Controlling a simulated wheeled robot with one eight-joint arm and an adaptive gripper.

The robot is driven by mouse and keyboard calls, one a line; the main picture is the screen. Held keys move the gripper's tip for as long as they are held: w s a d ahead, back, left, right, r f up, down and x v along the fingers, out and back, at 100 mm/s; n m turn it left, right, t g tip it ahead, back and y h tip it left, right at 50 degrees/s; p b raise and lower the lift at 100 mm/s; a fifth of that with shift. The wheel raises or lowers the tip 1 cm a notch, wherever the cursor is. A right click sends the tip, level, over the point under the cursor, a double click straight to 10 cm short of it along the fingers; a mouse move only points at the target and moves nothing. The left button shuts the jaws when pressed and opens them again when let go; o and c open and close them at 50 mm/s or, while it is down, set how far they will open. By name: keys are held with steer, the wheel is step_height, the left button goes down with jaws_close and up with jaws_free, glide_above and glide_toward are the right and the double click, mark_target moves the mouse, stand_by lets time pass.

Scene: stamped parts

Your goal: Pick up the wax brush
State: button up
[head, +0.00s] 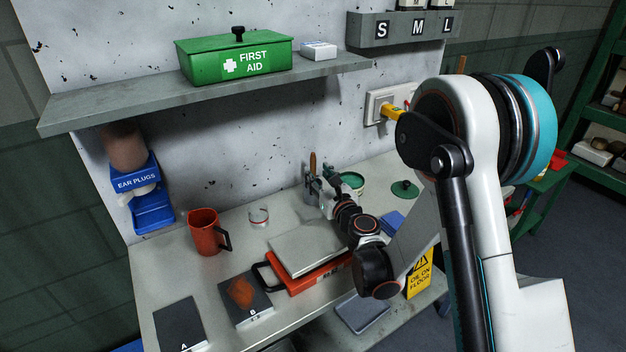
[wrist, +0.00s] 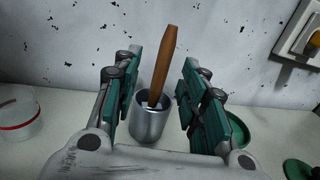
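The wax brush (wrist: 165,62) has a brown wooden handle and stands handle up, leaning slightly, in a metal cup (wrist: 151,126). Its lower end is hidden inside the cup. In the head view the brush handle (head: 313,161) shows near the wall at the back of the bench. My gripper (wrist: 162,66) is open, with one green-padded finger on each side of the handle in the wrist view. A gap shows between the handle and each finger. In the head view my gripper (head: 322,184) is beside the cup and partly covers it.
A green round tin (head: 351,182) and a green lid (head: 405,189) are right of my gripper. A clear cup with a red band (head: 259,216) and a red mug (head: 207,234) are left. A grey-topped red case (head: 307,250) lies in front. The shelf (head: 130,97) overhangs the bench.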

mark_target(314, 167)
steer(key=shift+b+x, duration=0.95)
steer(key=shift+x, duration=1.7)
steer(key=shift+w+d+r, duration=0.1)
steer(key=shift+d+r, duration=0.05)
jaws_close()
